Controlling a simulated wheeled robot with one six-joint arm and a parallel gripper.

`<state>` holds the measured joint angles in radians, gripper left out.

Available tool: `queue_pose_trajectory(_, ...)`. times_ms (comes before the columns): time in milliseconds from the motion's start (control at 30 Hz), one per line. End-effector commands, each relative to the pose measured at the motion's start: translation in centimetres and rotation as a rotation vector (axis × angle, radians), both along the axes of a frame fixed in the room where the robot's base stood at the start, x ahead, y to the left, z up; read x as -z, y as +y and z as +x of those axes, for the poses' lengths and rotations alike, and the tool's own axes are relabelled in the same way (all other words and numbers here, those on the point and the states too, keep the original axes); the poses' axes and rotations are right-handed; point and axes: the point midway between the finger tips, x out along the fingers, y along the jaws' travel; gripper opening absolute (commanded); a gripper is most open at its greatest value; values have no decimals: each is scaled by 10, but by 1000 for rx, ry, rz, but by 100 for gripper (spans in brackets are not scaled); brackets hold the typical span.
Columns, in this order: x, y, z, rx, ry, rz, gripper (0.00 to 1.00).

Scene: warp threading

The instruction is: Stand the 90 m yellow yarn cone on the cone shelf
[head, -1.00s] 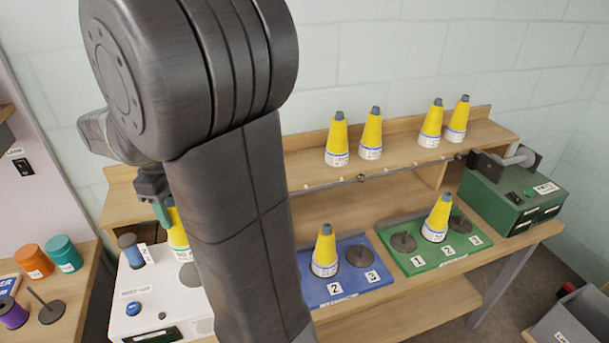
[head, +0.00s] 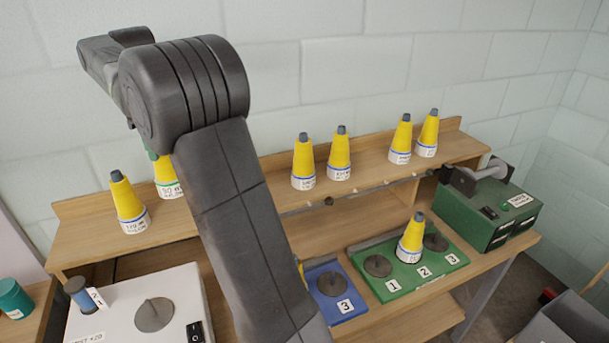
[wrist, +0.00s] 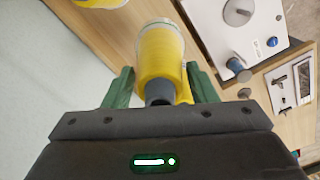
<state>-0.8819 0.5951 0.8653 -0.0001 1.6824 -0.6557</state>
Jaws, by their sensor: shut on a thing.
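My gripper (wrist: 158,76) is shut on a yellow yarn cone (wrist: 160,48), with a green finger on each side of its upper part and its grey tip toward the palm. In the head view this cone (head: 166,172) is upright, partly behind my arm, with a green band above a white label; the label is too small to read surely. It is at the left part of the wooden cone shelf (head: 80,240). I cannot tell whether its base touches the board. Another yellow cone (head: 128,203) with a blue band stands just left of it.
Several yellow cones (head: 303,162) stand farther right on the shelf. Below are a white box (head: 110,310) with a bare disc spindle (head: 154,314), a blue board (head: 345,311), a green board (head: 440,258) with one cone, and a green machine (head: 490,215).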

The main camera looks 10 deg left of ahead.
Motion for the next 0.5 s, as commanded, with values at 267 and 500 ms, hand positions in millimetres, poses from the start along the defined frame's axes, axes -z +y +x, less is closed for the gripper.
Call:
queue_pose_trajectory(267, 13, 1, 0, -2, 1, -1, 36)
queue_pose_trajectory(500, 54, 0, 0, -2, 0, -1, 36)
